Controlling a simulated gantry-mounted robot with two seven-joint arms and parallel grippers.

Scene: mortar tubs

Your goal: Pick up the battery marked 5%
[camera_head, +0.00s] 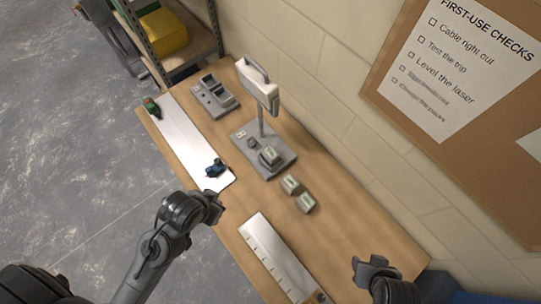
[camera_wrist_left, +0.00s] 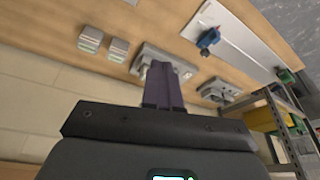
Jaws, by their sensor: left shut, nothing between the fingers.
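Two small grey blocks that look like batteries, the upper one (camera_head: 291,184) and the lower one (camera_head: 306,202), lie side by side on the wooden bench. They also show at the upper left of the left wrist view, one (camera_wrist_left: 91,38) left of the other (camera_wrist_left: 117,49). A third similar block (camera_head: 269,156) sits on the grey base of a stand. Their faces are too small to read, so I cannot tell which is marked 5%. My left gripper (camera_head: 219,205) is shut and empty, left of the blocks near the bench edge; its fingers (camera_wrist_left: 163,85) show together. My right gripper (camera_head: 367,264) is at the lower right, away from the blocks.
The grey stand (camera_head: 262,130) rises behind the blocks. A grey device (camera_head: 215,96) stands farther back. A white board (camera_head: 190,134) carries a blue tool (camera_head: 216,168) and a green-red item (camera_head: 151,106). A slotted white tray (camera_head: 272,255) lies in front. A block wall borders the bench.

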